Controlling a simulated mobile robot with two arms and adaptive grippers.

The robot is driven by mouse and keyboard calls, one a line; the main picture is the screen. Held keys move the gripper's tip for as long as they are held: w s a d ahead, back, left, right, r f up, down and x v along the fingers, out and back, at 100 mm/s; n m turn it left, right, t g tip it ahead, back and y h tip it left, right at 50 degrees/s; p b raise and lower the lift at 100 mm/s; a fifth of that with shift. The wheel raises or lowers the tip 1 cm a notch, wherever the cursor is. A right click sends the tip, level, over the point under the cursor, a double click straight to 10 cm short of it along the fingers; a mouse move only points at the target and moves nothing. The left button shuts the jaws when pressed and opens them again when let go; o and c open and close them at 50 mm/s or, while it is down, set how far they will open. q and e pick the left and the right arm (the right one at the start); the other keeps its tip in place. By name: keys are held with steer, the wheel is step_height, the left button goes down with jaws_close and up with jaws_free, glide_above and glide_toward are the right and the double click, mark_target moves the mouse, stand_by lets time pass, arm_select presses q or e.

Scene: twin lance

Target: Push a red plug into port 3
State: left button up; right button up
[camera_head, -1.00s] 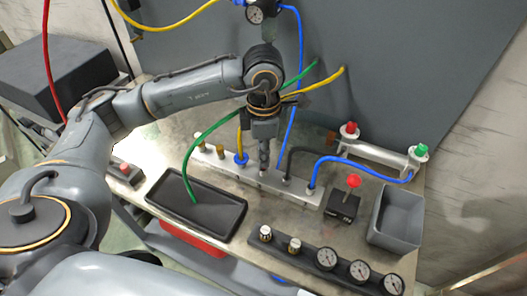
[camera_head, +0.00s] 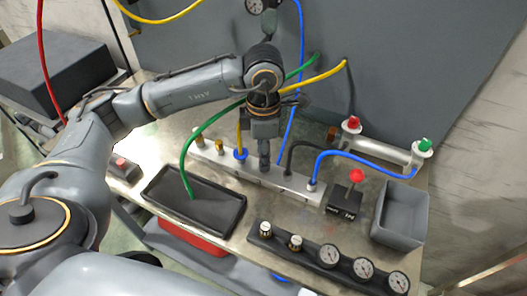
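The metal port manifold (camera_head: 273,180) runs across the middle of the table. Two brass fittings (camera_head: 219,146) stand at its left end. A yellow hose with a blue collar (camera_head: 240,155), a black hose (camera_head: 287,169) and a blue hose (camera_head: 312,184) meet its top. My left gripper (camera_head: 264,160) points straight down onto the manifold, between the blue collar and the black hose. Its fingers look narrow and overlap from this side, so I cannot tell their opening. No red plug shows clearly; anything at the fingertips is hidden. Port numbers are unreadable. My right gripper is out of view.
A black tray (camera_head: 227,222) with a green hose (camera_head: 183,165) ending in it lies front left. A black box with a red knob (camera_head: 357,176) and a grey bin (camera_head: 421,238) stand right. A gauge strip (camera_head: 309,249) lines the front. A red-and-green-capped cylinder (camera_head: 384,149) lies behind.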

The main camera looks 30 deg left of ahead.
arm_select(q)
steer(key=shift+r, duration=0.1)
step_height(320, 180, up, 12)
stand_by(0.6)
stand_by(0.4)
